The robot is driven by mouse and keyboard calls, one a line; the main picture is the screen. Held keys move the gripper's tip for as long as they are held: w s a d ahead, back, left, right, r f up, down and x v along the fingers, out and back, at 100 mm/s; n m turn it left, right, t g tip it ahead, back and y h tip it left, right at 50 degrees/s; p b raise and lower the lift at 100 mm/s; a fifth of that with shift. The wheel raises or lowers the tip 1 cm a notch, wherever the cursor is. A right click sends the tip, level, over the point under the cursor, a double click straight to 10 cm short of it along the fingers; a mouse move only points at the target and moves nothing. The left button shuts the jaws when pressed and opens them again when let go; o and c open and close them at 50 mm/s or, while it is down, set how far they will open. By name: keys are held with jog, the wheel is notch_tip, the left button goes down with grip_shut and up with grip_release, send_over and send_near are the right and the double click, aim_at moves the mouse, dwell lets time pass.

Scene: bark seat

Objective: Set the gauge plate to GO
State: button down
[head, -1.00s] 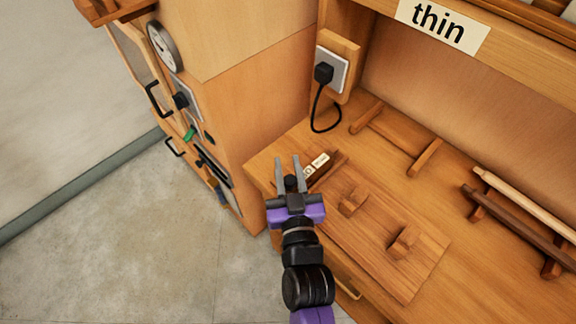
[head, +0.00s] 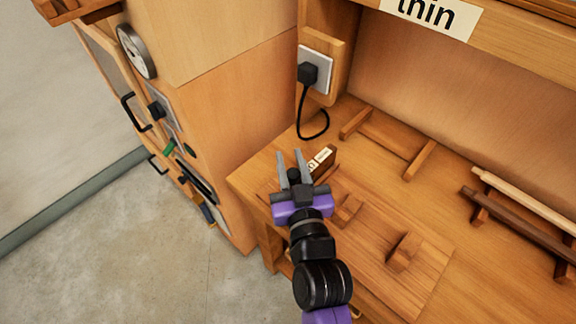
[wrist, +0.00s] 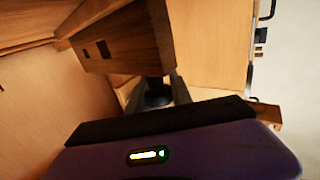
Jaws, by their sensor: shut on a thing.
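A small wooden piece with a white label (head: 321,159) stands on the bench beside my fingers. I take it for the gauge plate; its lettering is too small to read. My gripper (head: 291,158) is at the bench's left end, with the labelled piece just to its right. Its fingers are on either side of a small dark round knob (head: 294,175), which also shows between the fingers in the wrist view (wrist: 158,92). A wooden block with dark slots (wrist: 122,45) is close to the fingers there. I cannot see how the knob joins the wood.
Wooden blocks (head: 404,252) stand on a board right of my arm. A rack with rods (head: 520,215) is farther right. A plugged-in black cord (head: 325,122) hangs behind. A cabinet with a dial (head: 137,50) and handles stands at left.

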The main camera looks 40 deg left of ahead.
aim_at(298, 179)
jog(key=shift+w+d, duration=0.15)
jog(key=shift+w, duration=0.15)
jog(key=c, duration=1.1)
grip_release()
jog(key=shift+c, duration=0.2)
jog(key=shift+s+d, duration=0.1)
jog(key=shift+s, duration=0.1)
jog(key=b+v, duration=0.1)
jog(key=v, duration=0.6)
jog(key=shift+s+d+b, duration=0.1)
jog(key=shift+b, duration=0.25)
jog(key=shift+d, duration=0.1)
